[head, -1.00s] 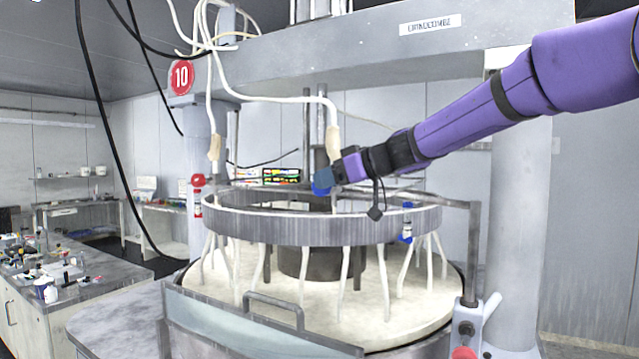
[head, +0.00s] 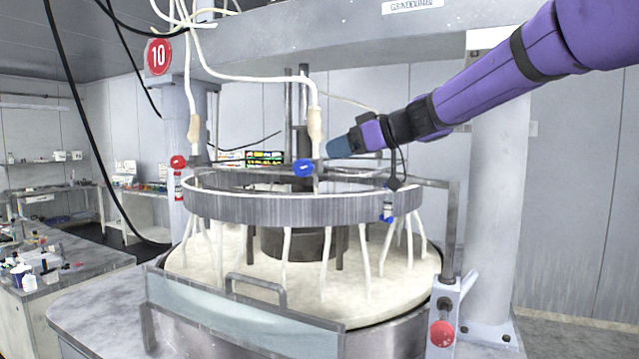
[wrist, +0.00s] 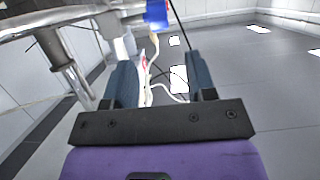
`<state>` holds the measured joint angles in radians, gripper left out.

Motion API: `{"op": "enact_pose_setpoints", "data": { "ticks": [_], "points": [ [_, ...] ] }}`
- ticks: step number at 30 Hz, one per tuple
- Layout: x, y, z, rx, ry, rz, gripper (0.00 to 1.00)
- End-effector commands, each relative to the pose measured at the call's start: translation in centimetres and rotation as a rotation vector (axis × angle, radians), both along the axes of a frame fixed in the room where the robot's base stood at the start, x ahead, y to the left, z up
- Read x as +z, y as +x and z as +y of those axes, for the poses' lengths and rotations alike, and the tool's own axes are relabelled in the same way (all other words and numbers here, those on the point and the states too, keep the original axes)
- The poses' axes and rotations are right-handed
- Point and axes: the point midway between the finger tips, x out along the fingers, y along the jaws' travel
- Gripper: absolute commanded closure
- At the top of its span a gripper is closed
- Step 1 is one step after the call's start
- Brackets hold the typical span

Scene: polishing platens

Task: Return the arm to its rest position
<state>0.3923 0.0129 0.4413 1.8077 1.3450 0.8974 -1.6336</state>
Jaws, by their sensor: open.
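My purple arm reaches in from the upper right in the head view. My gripper (head: 338,148) is above the right part of the machine's ring (head: 240,208), just right of a hanging white hose and a blue valve handle (head: 304,168). In the wrist view my gripper (wrist: 160,85) has its two dark blue fingers wide apart with nothing held between them. A blue piece (wrist: 157,14) shows beyond the fingertips, apart from them.
The polishing machine has a pale round platen (head: 210,260), a front handle (head: 255,287) and a red knob (head: 441,333) at its right. A red valve (head: 178,162) stands left. A cluttered bench (head: 75,266) is at far left. A column (head: 498,200) stands right.

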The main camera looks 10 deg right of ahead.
Motion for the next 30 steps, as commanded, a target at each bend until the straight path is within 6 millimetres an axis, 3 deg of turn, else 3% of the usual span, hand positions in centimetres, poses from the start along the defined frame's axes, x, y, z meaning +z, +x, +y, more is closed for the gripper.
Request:
{"op": "enact_pose_setpoints", "data": {
  "ticks": [5,11,17,24,30],
  "points": [
    [-1.0,-2.2,0.2,-0.013,-0.045,0.062,0.49],
    [-4.6,-9.7,-0.7,-0.114,-0.184,0.273,0.49],
    [-8.5,-17.9,-4.0,-0.307,-0.304,0.472,0.49],
    [-13.1,-27.1,-9.6,-0.599,-0.382,0.635,0.49],
    [-16.4,-32.7,-13.8,-0.818,-0.393,0.699,0.49]
  ]
}}
